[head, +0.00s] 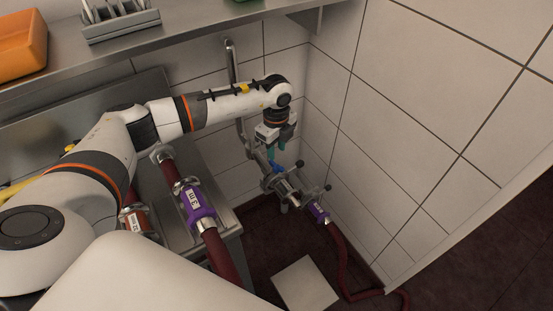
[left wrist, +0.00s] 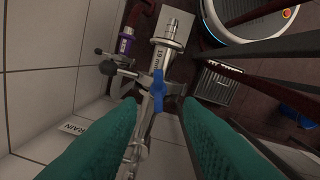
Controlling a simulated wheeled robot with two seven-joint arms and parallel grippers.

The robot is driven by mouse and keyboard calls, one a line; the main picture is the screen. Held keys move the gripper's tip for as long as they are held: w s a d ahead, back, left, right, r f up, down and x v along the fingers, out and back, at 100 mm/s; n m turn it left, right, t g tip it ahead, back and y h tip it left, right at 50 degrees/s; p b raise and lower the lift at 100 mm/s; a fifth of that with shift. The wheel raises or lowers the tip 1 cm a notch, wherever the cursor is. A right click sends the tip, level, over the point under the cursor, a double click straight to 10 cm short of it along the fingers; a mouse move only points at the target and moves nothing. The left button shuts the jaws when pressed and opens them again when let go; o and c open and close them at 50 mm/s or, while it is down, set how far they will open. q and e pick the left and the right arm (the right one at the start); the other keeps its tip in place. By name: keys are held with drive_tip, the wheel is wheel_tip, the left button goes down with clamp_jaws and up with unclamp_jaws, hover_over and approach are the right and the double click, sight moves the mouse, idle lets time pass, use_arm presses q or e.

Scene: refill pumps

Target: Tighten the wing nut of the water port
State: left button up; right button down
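The wing nut (left wrist: 158,88) is blue and sits on a metal pipe fitting marked 19 mm (left wrist: 157,62). In the head view the blue wing nut (head: 278,169) shows small, just below my left gripper (head: 278,152). My left gripper (left wrist: 159,106) has two green fingers spread wide apart, with the wing nut in the gap between their tips, seemingly just beyond them. I cannot tell whether a finger touches it. The metal port assembly (head: 289,188) is low in the wall corner, with dark-knobbed clamp arms. My right gripper is not in view.
A purple-collared hose end (head: 318,211) is right beside the port. Hoses with purple (head: 196,203) and red-brown (head: 134,220) collars are at a metal bench. Tiled walls close in the corner. A DRAIN label (left wrist: 82,128) is on the wall. A shelf (head: 190,31) runs above.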

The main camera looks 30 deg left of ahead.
sight(276, 164)
use_arm(q)
wheel_tip(276, 164, down, 7)
drive_tip(key=shift+w+a+f, duration=0.1)
drive_tip(key=shift+w, duration=0.05)
clamp_jaws()
